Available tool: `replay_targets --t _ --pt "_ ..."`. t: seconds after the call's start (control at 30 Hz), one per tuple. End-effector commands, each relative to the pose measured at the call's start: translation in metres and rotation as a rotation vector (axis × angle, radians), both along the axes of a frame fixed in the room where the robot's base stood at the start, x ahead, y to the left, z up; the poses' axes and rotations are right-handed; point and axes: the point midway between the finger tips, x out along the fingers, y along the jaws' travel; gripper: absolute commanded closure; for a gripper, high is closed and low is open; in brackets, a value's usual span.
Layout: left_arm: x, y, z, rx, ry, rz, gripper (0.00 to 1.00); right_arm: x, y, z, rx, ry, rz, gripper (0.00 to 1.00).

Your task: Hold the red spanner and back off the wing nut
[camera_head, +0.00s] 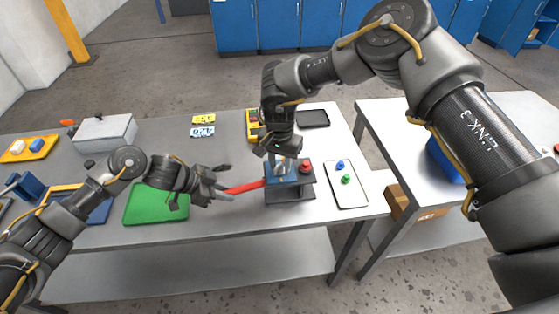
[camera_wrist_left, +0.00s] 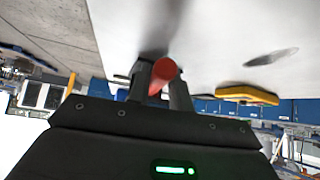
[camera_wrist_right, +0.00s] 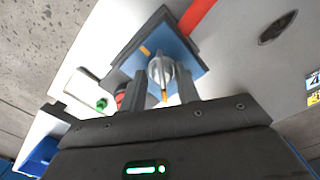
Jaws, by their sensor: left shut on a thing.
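The red spanner (camera_head: 243,187) reaches from my left gripper to the blue valve block (camera_head: 275,180) on a dark stand (camera_head: 291,196). My left gripper (camera_head: 217,187) is shut on the spanner's handle, whose round end (camera_wrist_left: 165,70) shows between the fingers in the left wrist view. My right gripper (camera_head: 284,156) points down over the block. In the right wrist view, its fingers (camera_wrist_right: 160,92) stand apart on either side of the silver wing nut (camera_wrist_right: 160,68), with a gap showing. The spanner's jaw is hidden in the head view.
A red knob (camera_head: 306,167) stands at the block's right. A white tray (camera_head: 352,196) with blue and green knobs lies further right. A green mat (camera_head: 140,206) lies left, a dark tablet (camera_head: 313,118) behind. A gap separates the second table (camera_head: 380,118).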

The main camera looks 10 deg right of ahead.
Motion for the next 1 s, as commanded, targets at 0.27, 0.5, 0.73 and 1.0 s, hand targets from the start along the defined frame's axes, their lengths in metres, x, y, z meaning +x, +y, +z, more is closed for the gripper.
replay_targets --t 0.27,0.5,0.73,1.0 --pt "0.002 0.0 0.002 -0.002 -0.003 0.003 1.0 0.002 0.0 0.003 0.003 -0.007 -0.002 0.56" --pt "0.001 0.0 0.002 -0.002 -0.001 0.004 1.0 0.004 0.001 0.018 0.003 -0.01 -0.002 0.56" --pt "0.001 0.0 0.001 -0.002 -0.001 0.004 1.0 0.004 0.001 0.065 0.004 -0.011 -0.001 0.56" --pt "0.001 0.0 0.001 -0.001 0.0 0.003 1.0 0.003 0.001 0.11 0.003 -0.01 -0.001 0.56"
